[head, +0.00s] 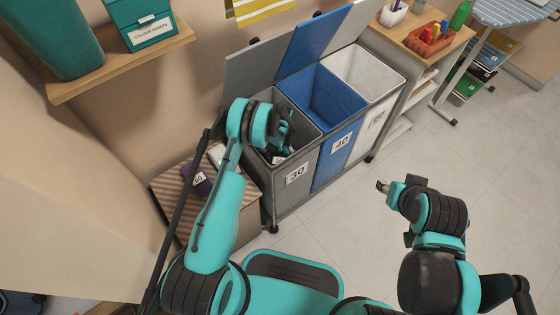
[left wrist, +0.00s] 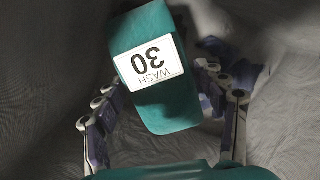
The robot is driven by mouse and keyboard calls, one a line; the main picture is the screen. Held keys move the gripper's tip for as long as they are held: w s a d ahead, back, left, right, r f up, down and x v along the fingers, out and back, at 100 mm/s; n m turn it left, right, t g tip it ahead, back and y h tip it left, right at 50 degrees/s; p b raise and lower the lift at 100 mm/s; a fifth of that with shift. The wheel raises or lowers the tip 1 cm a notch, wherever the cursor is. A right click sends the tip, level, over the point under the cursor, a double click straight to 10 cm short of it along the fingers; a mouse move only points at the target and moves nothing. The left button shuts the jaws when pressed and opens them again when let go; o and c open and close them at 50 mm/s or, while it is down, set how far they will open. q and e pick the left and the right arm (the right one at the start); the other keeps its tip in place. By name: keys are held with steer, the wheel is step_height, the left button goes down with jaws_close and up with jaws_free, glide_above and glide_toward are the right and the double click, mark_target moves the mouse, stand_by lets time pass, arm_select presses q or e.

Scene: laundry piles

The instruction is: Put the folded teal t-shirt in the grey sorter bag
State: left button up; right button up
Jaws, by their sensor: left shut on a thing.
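The folded teal t-shirt (left wrist: 150,30) shows in the left wrist view as a rounded teal bundle with a white "WASH 30" label. My left gripper (left wrist: 162,100) is shut on it, with a finger on either side. The grey sorter bag (head: 297,172), marked "30", is the leftmost compartment of the sorter in the head view. My left gripper (head: 281,148) is inside its opening, and grey cloth surrounds the shirt in the wrist view. My arm partly hides the bag's mouth. My right gripper (head: 383,187) is over the floor, apart from the sorter; its jaws are unclear.
A blue bag (head: 335,155) marked "40" and a white bag (head: 372,125) stand right of the grey one. Raised lids (head: 310,45) stand behind. A purple bundle (head: 200,180) lies on a striped hamper (head: 170,189) at left. The floor (head: 500,190) at right is clear.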

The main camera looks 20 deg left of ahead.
arm_select(q)
steer(key=shift+f, duration=0.95)
steer(key=shift+r, duration=0.1)
steer(key=shift+f, duration=0.6)
steer(key=o, duration=1.3)
